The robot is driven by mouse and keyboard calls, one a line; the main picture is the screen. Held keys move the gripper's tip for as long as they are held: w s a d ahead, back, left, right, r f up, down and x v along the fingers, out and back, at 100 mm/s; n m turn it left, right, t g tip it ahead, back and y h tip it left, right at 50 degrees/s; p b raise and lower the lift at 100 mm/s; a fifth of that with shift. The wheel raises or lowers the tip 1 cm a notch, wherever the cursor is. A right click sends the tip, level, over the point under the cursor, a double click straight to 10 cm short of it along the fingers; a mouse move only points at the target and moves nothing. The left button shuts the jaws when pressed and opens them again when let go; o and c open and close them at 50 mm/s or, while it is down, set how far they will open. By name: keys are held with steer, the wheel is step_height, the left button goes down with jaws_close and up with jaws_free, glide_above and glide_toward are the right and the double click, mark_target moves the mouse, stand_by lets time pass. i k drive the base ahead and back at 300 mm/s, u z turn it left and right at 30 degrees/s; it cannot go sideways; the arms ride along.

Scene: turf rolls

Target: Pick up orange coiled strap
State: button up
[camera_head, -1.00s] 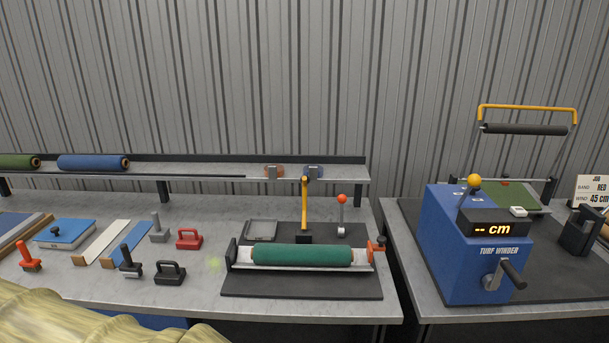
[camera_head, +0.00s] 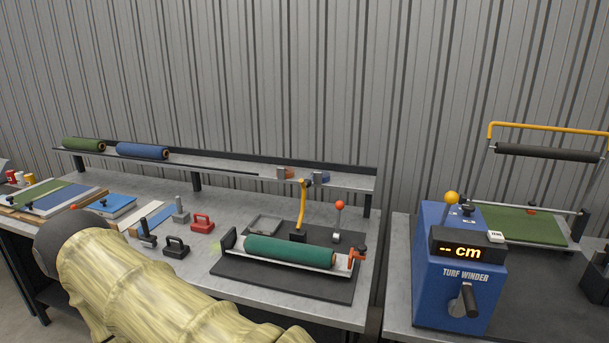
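A small orange coil (camera_head: 290,172), which looks like the orange coiled strap, sits on the raised back shelf with a grey holder or clip at its front. A similar blue coil (camera_head: 322,178) is just to its right. Both are small in view, so fine detail is unclear. My arm, in a pale yellow sleeve, crosses the lower left in front of the bench. My gripper is not in view, and nothing is seen touching the orange coil.
A yellow lever (camera_head: 302,205) stands in front of the coils. A green roll (camera_head: 290,251) lies in a cradle below. Green (camera_head: 84,145) and blue (camera_head: 142,151) rolls lie on the shelf's left. A blue turf winder (camera_head: 460,270) stands on the right bench.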

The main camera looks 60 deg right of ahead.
mark_target(283, 173)
steer(key=z, duration=1.35)
